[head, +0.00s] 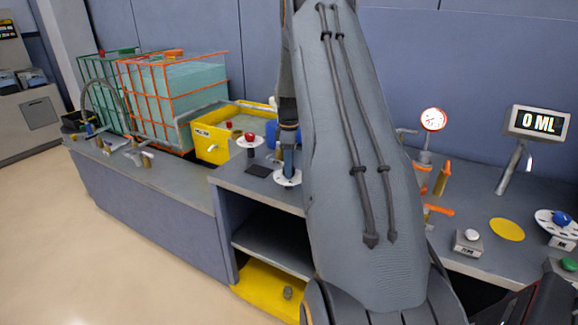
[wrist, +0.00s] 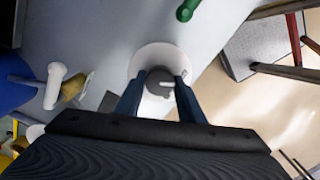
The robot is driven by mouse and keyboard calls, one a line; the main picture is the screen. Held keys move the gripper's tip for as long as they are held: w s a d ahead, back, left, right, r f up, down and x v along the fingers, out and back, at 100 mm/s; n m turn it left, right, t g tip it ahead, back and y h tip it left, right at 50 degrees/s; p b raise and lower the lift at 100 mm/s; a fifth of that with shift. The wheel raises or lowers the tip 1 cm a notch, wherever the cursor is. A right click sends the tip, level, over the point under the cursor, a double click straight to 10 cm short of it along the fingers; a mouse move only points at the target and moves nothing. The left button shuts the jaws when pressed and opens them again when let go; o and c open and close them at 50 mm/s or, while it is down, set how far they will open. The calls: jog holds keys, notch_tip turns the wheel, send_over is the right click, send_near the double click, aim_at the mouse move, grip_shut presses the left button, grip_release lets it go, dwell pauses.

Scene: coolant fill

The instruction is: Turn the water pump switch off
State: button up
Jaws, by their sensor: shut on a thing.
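A dark grey round knob (wrist: 159,78) with a white pointer mark sits on a round white plate (wrist: 150,56) in the wrist view. I take it to be the water pump switch; no label on it can be read. My gripper (wrist: 159,90) is shut on the knob, one finger on each side. The pointer mark faces right in that view. In the head view my gripper (head: 288,158) is low over the same white plate (head: 287,178) on the bench. The knob itself is hidden there by my fingers.
A red knob on a white plate (head: 248,141) stands just left of my gripper, with a yellow bin (head: 212,149) behind. Orange and green caged tanks stand further left. A gauge (head: 433,120) and a display reading 0 ML (head: 538,122) are at right. My arm hides the middle bench.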

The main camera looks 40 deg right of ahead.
jog(key=shift+w+r+n, duration=0.1)
jog(key=shift+n, duration=0.7)
jog(key=o, duration=1)
jog(key=shift+o, duration=0.2)
jog(key=shift+r+b, duration=0.95)
jog(key=shift+r, duration=2.9)
